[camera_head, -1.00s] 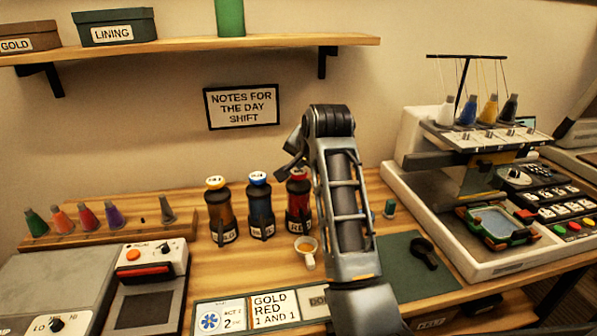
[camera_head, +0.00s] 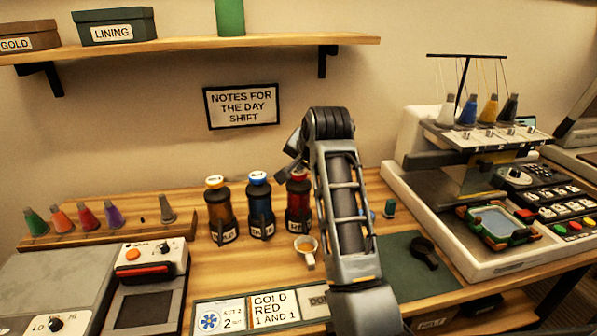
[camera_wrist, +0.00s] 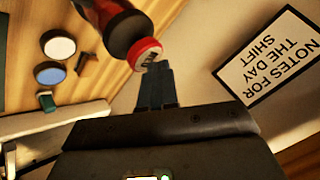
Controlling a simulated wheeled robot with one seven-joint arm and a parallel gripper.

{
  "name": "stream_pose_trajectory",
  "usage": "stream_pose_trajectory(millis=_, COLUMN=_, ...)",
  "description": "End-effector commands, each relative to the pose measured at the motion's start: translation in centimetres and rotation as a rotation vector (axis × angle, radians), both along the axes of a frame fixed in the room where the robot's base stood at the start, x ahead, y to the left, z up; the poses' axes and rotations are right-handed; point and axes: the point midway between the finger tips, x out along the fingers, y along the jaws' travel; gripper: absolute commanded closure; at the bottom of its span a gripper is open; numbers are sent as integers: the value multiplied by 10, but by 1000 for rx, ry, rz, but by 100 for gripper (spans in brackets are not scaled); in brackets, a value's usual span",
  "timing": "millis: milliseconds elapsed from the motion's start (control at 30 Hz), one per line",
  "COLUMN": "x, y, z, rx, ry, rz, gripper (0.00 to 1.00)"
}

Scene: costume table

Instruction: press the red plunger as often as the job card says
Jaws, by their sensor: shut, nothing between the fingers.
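The red dispenser (camera_head: 296,203) stands upright at the right end of a row of three, partly hidden by my arm. Its red plunger (camera_wrist: 147,50) shows in the wrist view, with a pale marked top. My gripper (camera_wrist: 156,68) is shut and empty, its fingertips right by the plunger's top edge; I cannot tell if they touch. The head view hides the fingertips. The gold dispenser (camera_head: 220,212) and the blue dispenser (camera_head: 260,207) stand to its left. The job card (camera_head: 274,309) at the table front reads "GOLD RED 1 AND 1".
An embroidery machine (camera_head: 450,185) fills the right side. Thread cones (camera_head: 87,217) stand in a rack at left. A shelf (camera_head: 200,43) and a framed notice (camera_head: 242,107) are above.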

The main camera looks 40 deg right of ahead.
Motion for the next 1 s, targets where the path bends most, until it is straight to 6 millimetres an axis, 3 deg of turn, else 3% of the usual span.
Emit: stream_pose_trajectory(millis=1000, x=0, y=0, z=-11, rx=1, ry=3, rz=1, gripper=100)
